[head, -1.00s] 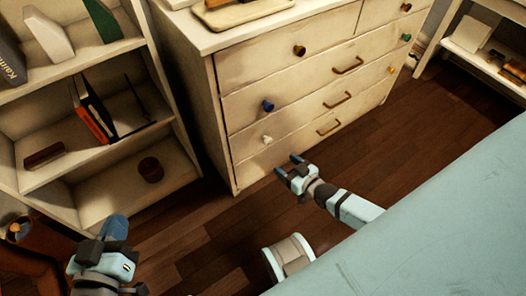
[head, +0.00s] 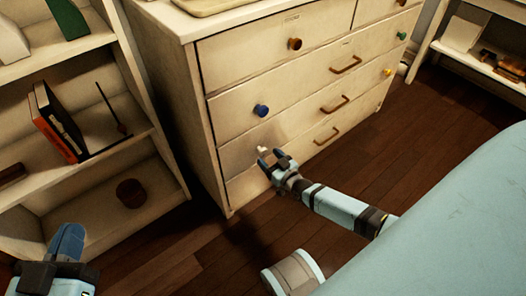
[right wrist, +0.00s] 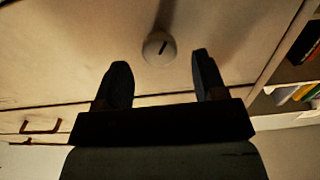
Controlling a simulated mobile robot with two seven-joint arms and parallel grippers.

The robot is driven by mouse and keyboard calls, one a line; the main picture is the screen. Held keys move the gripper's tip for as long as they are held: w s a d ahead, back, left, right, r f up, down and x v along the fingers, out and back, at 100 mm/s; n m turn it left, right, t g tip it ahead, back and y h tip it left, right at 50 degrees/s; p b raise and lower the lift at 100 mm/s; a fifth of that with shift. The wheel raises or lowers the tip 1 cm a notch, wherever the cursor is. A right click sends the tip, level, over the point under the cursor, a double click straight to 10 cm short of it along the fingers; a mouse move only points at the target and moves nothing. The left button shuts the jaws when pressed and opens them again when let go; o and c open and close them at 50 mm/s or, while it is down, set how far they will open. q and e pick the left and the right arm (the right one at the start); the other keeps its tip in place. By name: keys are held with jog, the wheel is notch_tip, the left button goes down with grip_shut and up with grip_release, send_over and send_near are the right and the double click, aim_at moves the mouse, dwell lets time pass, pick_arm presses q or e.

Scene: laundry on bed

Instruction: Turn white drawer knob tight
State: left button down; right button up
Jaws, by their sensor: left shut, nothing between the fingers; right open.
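The white drawer knob (head: 263,149) is on the left part of a lower drawer of the cream dresser (head: 240,60), partly hidden by my right gripper in the head view. In the right wrist view the round white knob (right wrist: 159,47) with a dark slot mark lies just beyond and between the fingertips. My right gripper (head: 271,157) is open and close to the knob, with nothing visible between its fingers; its fingers also show in the right wrist view (right wrist: 161,75). My left gripper (head: 72,240) is shut and empty at the lower left, away from the dresser.
A blue knob (head: 261,111) is above the white knob, and a brown knob (head: 295,44) higher up. A bookshelf (head: 110,70) stands left of the dresser. The pale blue bed (head: 440,220) fills the lower right.

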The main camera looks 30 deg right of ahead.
aim_at(264, 153)
jog(key=w+b, duration=0.1)
jog(key=w, duration=0.2)
jog(key=shift+w+a+f, duration=0.1)
jog(key=shift+w+a, duration=0.05)
jog(key=shift+w, duration=0.05)
pick_arm(q)
jog(key=shift+w+a+r+m+t, duration=0.3)
jog(key=shift+w+m, duration=0.1)
jog(key=shift+m, duration=0.3)
pick_arm(e)
jog(key=shift+w, duration=0.25)
jog(key=c, duration=0.9)
pick_arm(q)
jog(key=shift+f, duration=0.1)
